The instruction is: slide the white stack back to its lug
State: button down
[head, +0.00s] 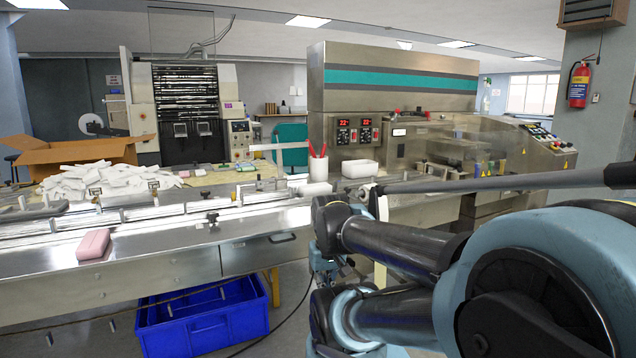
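A long infeed channel (150,213) with metal rails runs across the steel table on the left. Pale white pieces show along it, but they are small, and I cannot tell which one is the white stack or where a lug lies. A large loose heap of white packs (105,183) lies behind the channel. My arm reaches in from the right, and its joints fill the lower right. I cannot make out my gripper's fingers in the head view.
A pink block (93,244) lies on the steel table's front part. A white cup with red sticks (318,168) and a white tub (360,168) stand near the wrapper (400,80). A blue crate (205,318) sits below the table. An open cardboard box (75,150) stands behind.

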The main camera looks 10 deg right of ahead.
aim_at(309, 189)
jog(key=u, duration=1.7)
jog(key=k, duration=1.4)
jog(key=z, duration=1.8)
jog(key=i, duration=1)
